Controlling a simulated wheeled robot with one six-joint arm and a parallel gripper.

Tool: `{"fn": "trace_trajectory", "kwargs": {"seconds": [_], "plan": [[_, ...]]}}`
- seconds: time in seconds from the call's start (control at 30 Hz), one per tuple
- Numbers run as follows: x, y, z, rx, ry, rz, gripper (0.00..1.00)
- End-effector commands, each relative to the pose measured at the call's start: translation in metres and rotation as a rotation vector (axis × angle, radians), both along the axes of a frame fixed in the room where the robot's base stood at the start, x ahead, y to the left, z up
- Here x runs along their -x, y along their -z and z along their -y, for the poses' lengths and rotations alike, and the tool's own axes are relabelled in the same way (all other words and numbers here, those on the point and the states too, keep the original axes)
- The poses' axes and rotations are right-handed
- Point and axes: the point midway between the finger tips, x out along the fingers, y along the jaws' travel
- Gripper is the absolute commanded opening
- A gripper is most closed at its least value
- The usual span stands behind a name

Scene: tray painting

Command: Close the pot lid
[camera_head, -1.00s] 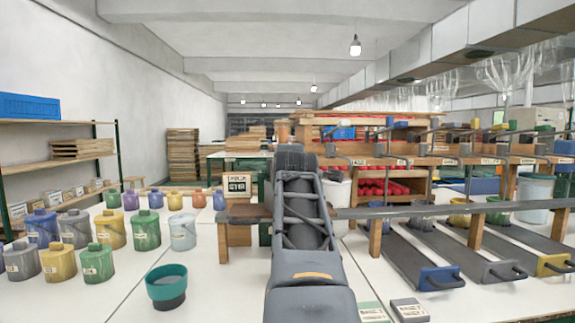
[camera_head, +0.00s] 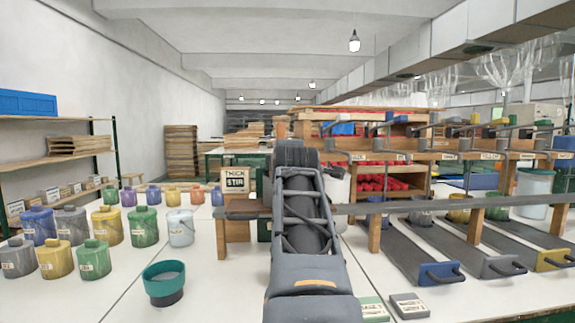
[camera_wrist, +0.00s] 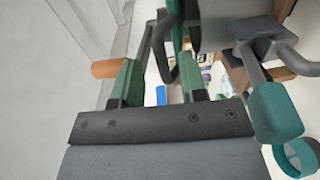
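Several lidded pots in grey, yellow, green and blue stand at the left of the table in the head view, such as a green pot (camera_head: 144,228). A white pot (camera_head: 336,200) stands behind my arm, partly hidden; I cannot tell how its lid sits. In the wrist view, my gripper (camera_wrist: 158,85) shows two green fingers, well apart, above a dark bar. A dark curved bar shows between them, but nothing is clearly held. My fingertips are hidden behind my arm in the head view. Which pot is meant is unclear.
An open teal bowl (camera_head: 164,282) stands at the front left; it also shows in the wrist view (camera_wrist: 297,157). A "THICK STIR" sign (camera_head: 234,180) stands left of my arm. A long grey rail (camera_head: 450,205) and trays (camera_head: 421,255) fill the right.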

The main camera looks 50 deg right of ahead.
Motion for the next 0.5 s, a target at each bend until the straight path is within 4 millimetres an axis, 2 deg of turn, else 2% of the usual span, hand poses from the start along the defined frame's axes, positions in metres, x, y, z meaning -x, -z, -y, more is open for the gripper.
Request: {"fn": "trace_trajectory", "kwargs": {"seconds": [0.2, 0.5], "plan": [[0.033, -0.001, -0.033, 0.004, 0.001, 0.003, 0.39], [0.069, -0.005, -0.07, -0.001, 0.002, -0.002, 0.39]]}}
